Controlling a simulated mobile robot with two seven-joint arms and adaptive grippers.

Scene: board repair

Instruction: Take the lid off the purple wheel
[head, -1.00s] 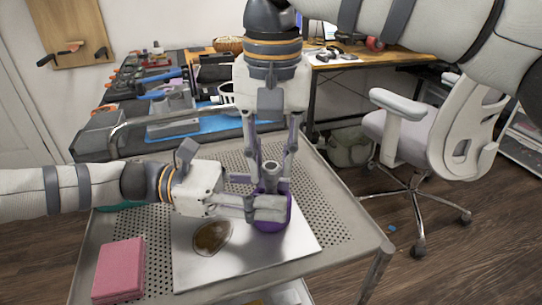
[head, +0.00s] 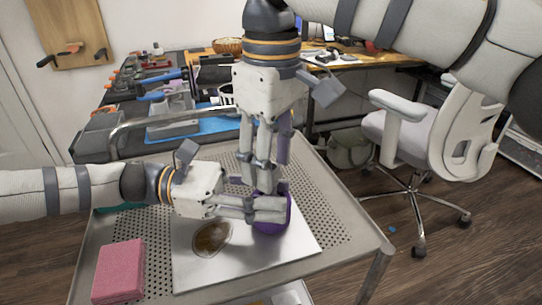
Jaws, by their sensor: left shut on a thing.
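The purple wheel (head: 272,228) stands on a pale metal sheet on the cart. My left gripper (head: 266,210) comes in from the left and is shut on the wheel, its fingers covering much of the wheel's front. My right gripper (head: 262,186) points straight down over the top of the wheel, turned so that its fingers overlap in this view. The lid is hidden behind these fingers, and I cannot tell whether they grip it.
The metal sheet (head: 290,250) also bears a brown patch (head: 212,238). A pink block (head: 119,271) lies at the cart's front left. The perforated cart top (head: 335,215) is clear on the right. A tool-covered bench stands behind, and an office chair (head: 440,135) on the right.

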